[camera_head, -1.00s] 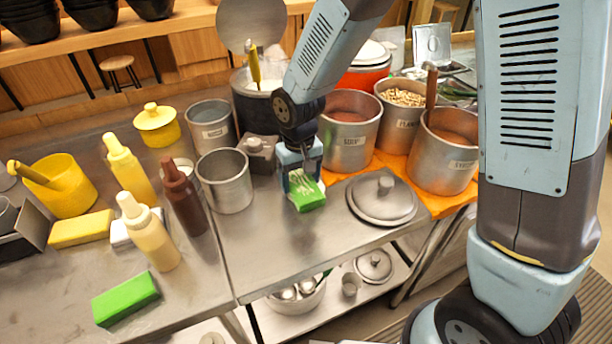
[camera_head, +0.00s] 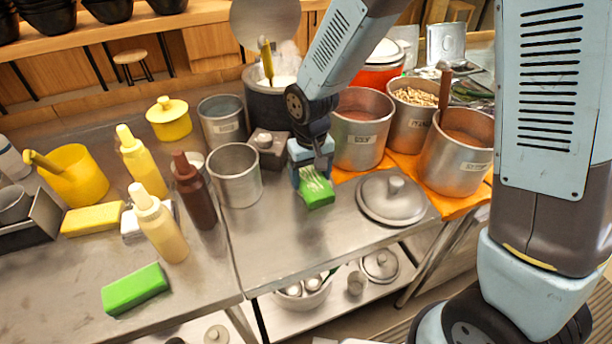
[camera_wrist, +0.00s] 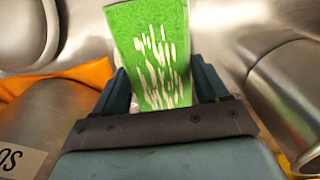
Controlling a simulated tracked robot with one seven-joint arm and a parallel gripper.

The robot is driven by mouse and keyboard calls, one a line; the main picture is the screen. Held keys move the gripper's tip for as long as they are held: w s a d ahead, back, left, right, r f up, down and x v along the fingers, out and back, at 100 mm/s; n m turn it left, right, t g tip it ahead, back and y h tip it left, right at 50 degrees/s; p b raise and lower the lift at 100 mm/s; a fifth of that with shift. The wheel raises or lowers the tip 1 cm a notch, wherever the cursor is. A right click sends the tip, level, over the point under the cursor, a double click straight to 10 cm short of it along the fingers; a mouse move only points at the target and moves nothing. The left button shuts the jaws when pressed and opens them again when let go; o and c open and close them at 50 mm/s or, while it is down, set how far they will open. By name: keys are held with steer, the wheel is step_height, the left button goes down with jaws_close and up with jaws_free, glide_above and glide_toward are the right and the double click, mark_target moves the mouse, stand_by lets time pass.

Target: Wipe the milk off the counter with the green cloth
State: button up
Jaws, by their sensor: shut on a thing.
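My gripper (camera_head: 312,178) is shut on a green cloth (camera_head: 319,193), which looks like a thick block with white streaks on its face. It is over the steel counter (camera_head: 285,245), between the empty steel pot and the round lid. I cannot tell whether the cloth touches the counter. In the wrist view the cloth (camera_wrist: 150,55) stands between the two fingers, its streaked face toward the camera. I cannot make out any milk on the bare counter. A second plain green block (camera_head: 135,289) lies on the left counter near its front edge.
An empty steel pot (camera_head: 236,178) stands left of my gripper, a steel lid (camera_head: 391,205) right. Filled pots (camera_head: 361,140) stand on an orange cloth (camera_head: 403,165) behind. Squeeze bottles (camera_head: 160,230) and a yellow block (camera_head: 92,219) crowd the left counter. The front counter strip is clear.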

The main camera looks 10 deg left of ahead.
steer(key=shift+w+d, duration=0.45)
steer(key=shift+d, duration=0.3)
steer(key=shift+w+d, duration=0.4)
steer(key=shift+d, duration=0.3)
steer(key=shift+r, duration=0.1)
steer(key=shift+r, duration=3.9)
steer(key=shift+f, duration=0.1)
steer(key=shift+f, duration=3.5)
steer(key=shift+f, duration=0.4)
steer(key=shift+s+a, duration=0.45)
steer(key=shift+a, duration=0.25)
steer(key=shift+s+a, duration=0.45)
steer(key=shift+a, duration=0.3)
steer(key=shift+s+a, duration=0.45)
steer(key=shift+a, duration=0.25)
